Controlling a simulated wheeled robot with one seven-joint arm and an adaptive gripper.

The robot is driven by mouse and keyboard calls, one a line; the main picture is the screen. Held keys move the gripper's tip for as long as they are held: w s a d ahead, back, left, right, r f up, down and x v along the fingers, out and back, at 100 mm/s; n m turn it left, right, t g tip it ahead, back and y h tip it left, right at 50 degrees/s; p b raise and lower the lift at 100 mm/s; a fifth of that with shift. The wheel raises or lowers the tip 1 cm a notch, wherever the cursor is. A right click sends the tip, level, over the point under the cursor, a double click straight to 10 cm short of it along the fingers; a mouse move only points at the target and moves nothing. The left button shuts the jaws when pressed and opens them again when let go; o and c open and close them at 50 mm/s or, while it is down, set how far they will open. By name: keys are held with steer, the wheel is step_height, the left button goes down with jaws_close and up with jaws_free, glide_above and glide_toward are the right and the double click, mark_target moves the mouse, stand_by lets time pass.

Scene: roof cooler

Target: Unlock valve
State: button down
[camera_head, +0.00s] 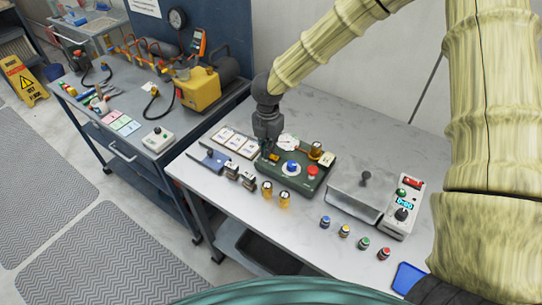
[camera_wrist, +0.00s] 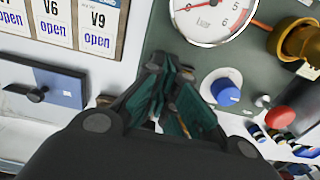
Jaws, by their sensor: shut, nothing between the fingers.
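A dark green panel (camera_head: 310,188) lies on the table. It carries a white-faced gauge (camera_head: 289,142), a blue knob (camera_head: 292,167), a red button (camera_head: 313,171) and a brass fitting (camera_head: 316,149). The wrist view also shows the gauge (camera_wrist: 212,18), blue knob (camera_wrist: 226,92), red button (camera_wrist: 281,117) and brass fitting (camera_wrist: 300,41). My gripper (camera_head: 268,153) points down over the panel's left end, left of the blue knob. It is shut and empty; its teal fingers (camera_wrist: 178,105) hide what lies beneath. I cannot tell which part is the valve to unlock.
Cards reading "open" (camera_wrist: 78,20) and a blue box with a black handle (camera_head: 214,159) lie left of the panel. Amber-bodied pieces (camera_head: 267,190) stand in front. A grey lidded box (camera_head: 358,190) and a control box (camera_head: 403,208) stand right. The table's back is clear.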

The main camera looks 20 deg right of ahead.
steer(key=shift+r+p, duration=2.75)
steer(key=shift+r, duration=0.75)
steer(key=shift+f, duration=0.1)
